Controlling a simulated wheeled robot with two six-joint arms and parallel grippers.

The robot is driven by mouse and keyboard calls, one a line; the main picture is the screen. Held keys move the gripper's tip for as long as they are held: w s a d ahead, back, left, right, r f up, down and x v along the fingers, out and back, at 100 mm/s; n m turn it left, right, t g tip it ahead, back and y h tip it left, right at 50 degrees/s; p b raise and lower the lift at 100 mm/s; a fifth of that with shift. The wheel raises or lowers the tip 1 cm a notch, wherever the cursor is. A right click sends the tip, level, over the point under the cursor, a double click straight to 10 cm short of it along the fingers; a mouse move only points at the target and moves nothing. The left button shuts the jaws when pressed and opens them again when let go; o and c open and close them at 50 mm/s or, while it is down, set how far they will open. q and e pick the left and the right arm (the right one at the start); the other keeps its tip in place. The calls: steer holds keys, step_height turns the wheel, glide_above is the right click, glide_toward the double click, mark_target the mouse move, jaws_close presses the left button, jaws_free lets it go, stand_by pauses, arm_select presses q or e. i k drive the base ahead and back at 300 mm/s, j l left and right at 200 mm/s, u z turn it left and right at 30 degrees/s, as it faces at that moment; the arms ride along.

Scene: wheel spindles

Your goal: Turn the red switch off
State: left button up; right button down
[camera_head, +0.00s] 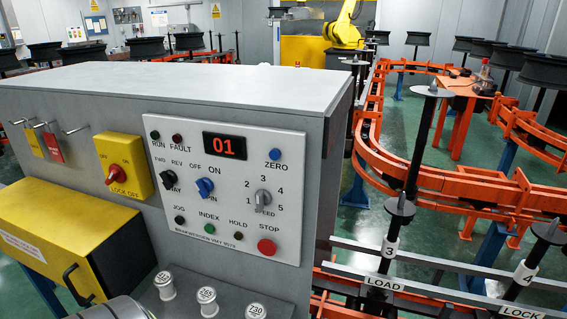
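The red switch (112,175) is a small rotary handle on a yellow box (134,158) on the front of the grey cabinet, left of the control panel. Small lettering sits above the handle, and "LOCK OFF" is printed below it. The handle slants from upper right to lower left. I cannot tell for certain which marking it points to. Nothing touches it. Neither of my grippers shows in the head view.
The control panel (290,190) carries a lit "01" display (225,146), knobs and buttons. A yellow drawer-like box (60,235) with a black handle juts out below the switch. Labelled cylinders (165,286) stand below the panel. Orange conveyor rails (440,190) run at right.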

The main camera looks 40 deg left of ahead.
mark_target(117, 174)
steer(key=u, duration=2.4)
